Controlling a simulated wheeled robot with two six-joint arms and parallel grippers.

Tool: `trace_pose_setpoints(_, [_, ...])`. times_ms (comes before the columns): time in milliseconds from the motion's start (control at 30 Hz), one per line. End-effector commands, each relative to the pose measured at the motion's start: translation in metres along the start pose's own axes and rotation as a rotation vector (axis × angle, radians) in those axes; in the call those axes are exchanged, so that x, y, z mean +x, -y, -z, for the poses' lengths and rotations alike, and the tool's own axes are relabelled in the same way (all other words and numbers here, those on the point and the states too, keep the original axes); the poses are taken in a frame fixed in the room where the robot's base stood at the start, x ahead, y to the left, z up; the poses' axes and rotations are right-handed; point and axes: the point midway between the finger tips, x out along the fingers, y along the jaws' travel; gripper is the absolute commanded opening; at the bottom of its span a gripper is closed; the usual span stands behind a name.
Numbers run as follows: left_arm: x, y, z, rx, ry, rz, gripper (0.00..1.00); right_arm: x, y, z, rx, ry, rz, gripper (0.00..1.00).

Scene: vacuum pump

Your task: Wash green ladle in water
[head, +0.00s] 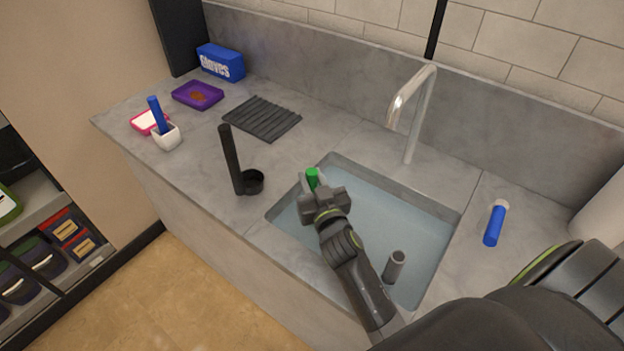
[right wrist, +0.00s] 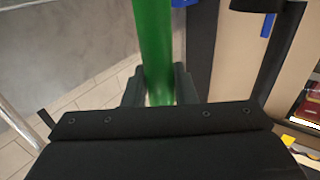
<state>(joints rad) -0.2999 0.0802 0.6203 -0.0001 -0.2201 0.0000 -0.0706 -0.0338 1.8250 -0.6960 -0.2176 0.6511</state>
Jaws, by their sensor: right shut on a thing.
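A green ladle (head: 312,178) is held in my right gripper (head: 318,190); only a short piece of its handle shows in the head view. In the right wrist view the green handle (right wrist: 154,45) stands between the two dark fingers (right wrist: 158,88), which are shut on it. The gripper is over the left part of the sink (head: 440,218), which holds bluish water (head: 375,213). The ladle's bowl is hidden, so I cannot tell whether it touches the water. My left gripper is not in view.
A grey cylinder (head: 394,265) stands at the sink's front right. A curved tap (head: 413,110) rises behind the sink. A black ladle (head: 232,160) stands left of it. A blue-handled thing (head: 494,224) lies on the right counter. A black ridged mat (head: 262,118) lies at the back left.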

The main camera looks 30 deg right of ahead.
Motion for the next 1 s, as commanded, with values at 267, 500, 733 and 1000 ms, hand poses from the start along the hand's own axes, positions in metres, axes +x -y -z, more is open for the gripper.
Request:
trace_pose_setpoints(267, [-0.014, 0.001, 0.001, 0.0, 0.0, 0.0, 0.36, 0.0, 0.0, 0.016, 0.0, -0.001, 0.0, 0.0])
trace_pose_setpoints(500, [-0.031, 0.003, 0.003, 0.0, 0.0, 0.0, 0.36, 0.001, 0.0, 0.035, 0.0, -0.001, 0.0, 0.0])
trace_pose_setpoints(733, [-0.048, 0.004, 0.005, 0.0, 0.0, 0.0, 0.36, 0.001, 0.0, 0.054, 0.0, -0.002, 0.0, 0.0])
trace_pose_setpoints(1000, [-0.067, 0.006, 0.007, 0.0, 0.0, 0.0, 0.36, 0.001, 0.0, 0.075, 0.0, -0.002, 0.0, 0.0])
